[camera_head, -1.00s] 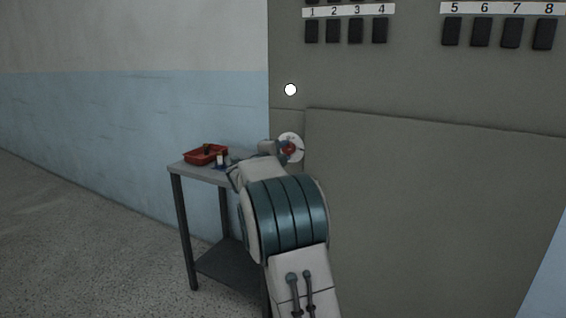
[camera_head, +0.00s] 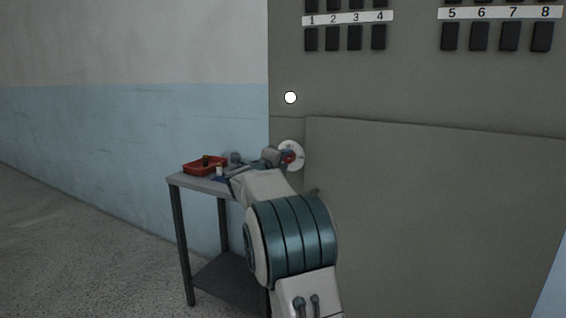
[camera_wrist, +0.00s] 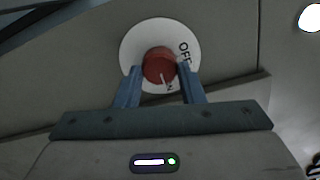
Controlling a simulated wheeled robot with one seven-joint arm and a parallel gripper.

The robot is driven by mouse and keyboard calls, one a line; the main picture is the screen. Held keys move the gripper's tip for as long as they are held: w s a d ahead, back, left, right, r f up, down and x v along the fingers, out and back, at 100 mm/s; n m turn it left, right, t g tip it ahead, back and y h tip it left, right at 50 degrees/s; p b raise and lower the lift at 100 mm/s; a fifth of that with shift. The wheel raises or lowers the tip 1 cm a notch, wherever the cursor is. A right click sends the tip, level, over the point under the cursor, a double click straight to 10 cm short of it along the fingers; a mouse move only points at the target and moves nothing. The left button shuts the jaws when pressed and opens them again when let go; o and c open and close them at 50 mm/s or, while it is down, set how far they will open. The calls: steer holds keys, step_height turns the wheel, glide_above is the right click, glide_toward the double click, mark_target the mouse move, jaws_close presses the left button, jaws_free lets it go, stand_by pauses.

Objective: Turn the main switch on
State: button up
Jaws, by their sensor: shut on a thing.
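The main switch is a red round knob (camera_wrist: 158,66) on a white disc with lettering, on the grey panel. In the wrist view "OFF" shows on the disc's right side, and part of another label ending in "N" shows at its lower right. A pale line on the knob points down toward that "N". My gripper (camera_wrist: 159,72) has its blue fingers on both sides of the knob and is shut on it. In the head view the white disc (camera_head: 294,147) is partly hidden by my gripper (camera_head: 284,158).
A round white light (camera_head: 290,97) glows on the panel above the switch. Black switches numbered 1 to 8 (camera_head: 355,38) sit higher up. A grey table (camera_head: 188,180) with a red tray (camera_head: 204,168) and small items stands left of my arm.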

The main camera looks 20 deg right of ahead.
steer(key=shift+f, duration=0.2)
steer(key=o, duration=1)
steer(key=shift+r, duration=0.1)
steer(key=v, duration=1.4)
steer(key=shift+d, duration=0.1)
steer(key=shift+r+p, duration=0.1)
steer(key=shift+p, duration=0.2)
